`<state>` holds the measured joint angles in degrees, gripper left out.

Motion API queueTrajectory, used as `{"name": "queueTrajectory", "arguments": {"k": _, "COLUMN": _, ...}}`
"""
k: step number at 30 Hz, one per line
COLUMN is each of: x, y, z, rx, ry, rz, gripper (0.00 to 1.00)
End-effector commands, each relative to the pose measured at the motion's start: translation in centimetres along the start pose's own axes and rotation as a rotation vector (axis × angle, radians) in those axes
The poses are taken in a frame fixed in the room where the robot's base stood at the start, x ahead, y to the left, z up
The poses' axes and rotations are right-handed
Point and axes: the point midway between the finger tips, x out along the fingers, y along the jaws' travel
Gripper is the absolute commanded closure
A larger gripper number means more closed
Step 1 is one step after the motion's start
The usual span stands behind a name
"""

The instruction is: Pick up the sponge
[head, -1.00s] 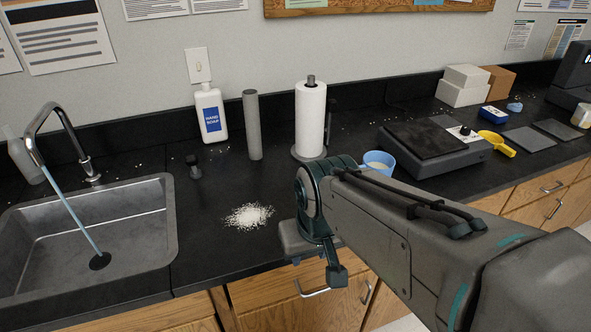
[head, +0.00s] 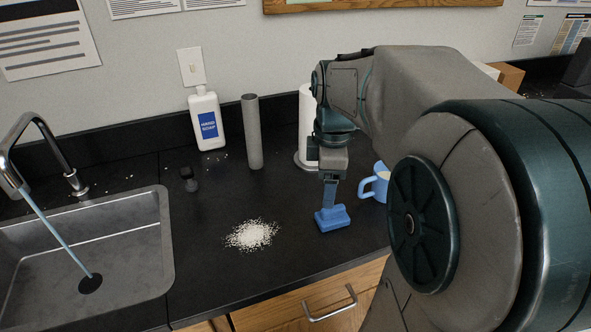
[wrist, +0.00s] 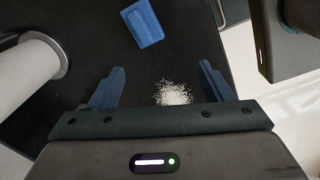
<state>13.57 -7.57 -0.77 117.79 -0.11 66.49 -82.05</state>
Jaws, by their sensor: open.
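A blue sponge (head: 333,219) lies on the black counter, to the right of a pile of white grains (head: 251,235). It also shows in the wrist view (wrist: 143,24), near the top edge, beyond my fingertips. My gripper (head: 330,193) points down above the sponge in the head view. In the wrist view my gripper (wrist: 162,80) has its two blue fingers wide apart, with nothing between them. In the head view the fingers overlap the sponge's top, so I cannot tell the exact gap from there.
A blue mug (head: 375,183) stands right of the sponge, partly behind my arm. A paper towel roll (head: 306,112) stands behind my gripper. A grey cylinder (head: 252,132) and soap bottle (head: 207,118) stand near the wall. The sink (head: 95,250) is at left.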

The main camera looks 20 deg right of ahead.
Motion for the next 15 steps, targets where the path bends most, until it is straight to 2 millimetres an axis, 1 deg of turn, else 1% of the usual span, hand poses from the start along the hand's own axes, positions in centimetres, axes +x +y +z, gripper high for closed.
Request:
{"name": "queueTrajectory", "arguments": {"k": 1, "x": -0.1, "y": 0.9, "z": 0.5, "rx": -0.067, "ry": -0.002, "rz": -0.013, "gripper": 0.27}}
{"name": "queueTrajectory", "arguments": {"k": 3, "x": -0.2, "y": 1.8, "z": 1.1, "rx": -0.164, "ry": -0.003, "rz": -0.028, "gripper": 0.27}}
{"name": "queueTrajectory", "arguments": {"k": 6, "x": -0.3, "y": 2.7, "z": 1.7, "rx": -0.271, "ry": -0.001, "rz": -0.044, "gripper": 0.27}}
{"name": "queueTrajectory", "arguments": {"k": 10, "x": -0.3, "y": 3.3, "z": 2.1, "rx": -0.35, "ry": 0.002, "rz": -0.057, "gripper": 0.27}}
{"name": "queueTrajectory", "arguments": {"k": 13, "x": 0.5, "y": 3.4, "z": 2.3, "rx": -0.372, "ry": 0.003, "rz": -0.06, "gripper": 0.27}}
{"name": "queueTrajectory", "arguments": {"k": 15, "x": 1.6, "y": 3.3, "z": 2.3, "rx": -0.375, "ry": 0.004, "rz": -0.063, "gripper": 0.27}}
